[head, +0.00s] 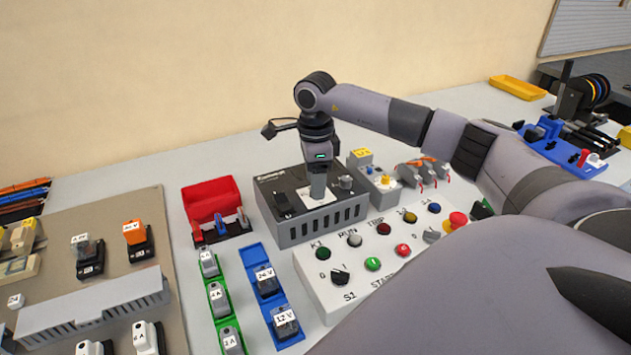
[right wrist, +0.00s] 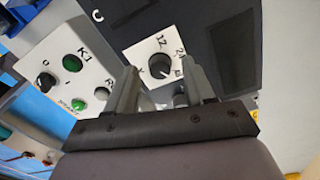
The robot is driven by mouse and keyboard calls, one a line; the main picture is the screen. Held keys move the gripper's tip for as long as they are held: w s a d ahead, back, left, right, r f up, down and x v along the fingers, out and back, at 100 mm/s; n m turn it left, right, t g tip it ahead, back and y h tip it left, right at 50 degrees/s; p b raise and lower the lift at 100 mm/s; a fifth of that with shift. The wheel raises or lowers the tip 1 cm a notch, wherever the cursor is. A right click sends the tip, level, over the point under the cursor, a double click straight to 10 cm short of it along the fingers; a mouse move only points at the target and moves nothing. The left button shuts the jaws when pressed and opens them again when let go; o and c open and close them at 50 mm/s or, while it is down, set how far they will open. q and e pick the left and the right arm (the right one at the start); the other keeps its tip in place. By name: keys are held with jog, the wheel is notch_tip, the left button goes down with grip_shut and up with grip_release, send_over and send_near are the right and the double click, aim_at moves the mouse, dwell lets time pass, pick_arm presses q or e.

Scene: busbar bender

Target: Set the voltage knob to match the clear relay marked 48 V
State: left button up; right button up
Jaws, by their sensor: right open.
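The voltage knob (right wrist: 160,66) is a round black knob on a white scale plate in the right wrist view, with 12 and 24 readable; its pointer direction is unclear. The plate (head: 322,202) is on the black top of a grey box (head: 312,228) in the head view, where my gripper hides the knob. My right gripper (head: 318,188) points down over it. Its fingers (right wrist: 164,88) are apart and empty, near the knob; contact cannot be told. A clear relay (head: 89,256) stands on the board at left, its label too small to read. My left gripper is not in view.
A white control panel (head: 330,293) with buttons and a selector stands in front of the box. A blue rail (head: 252,256) holds relays marked 24 V and 12 V. A red bin (head: 210,196) is left of the box. A yellow-topped unit (head: 362,157) is close at right.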

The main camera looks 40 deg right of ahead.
notch_tip(320, 180, up, 6)
jog(key=shift+r, duration=0.2)
dwell(0.6)
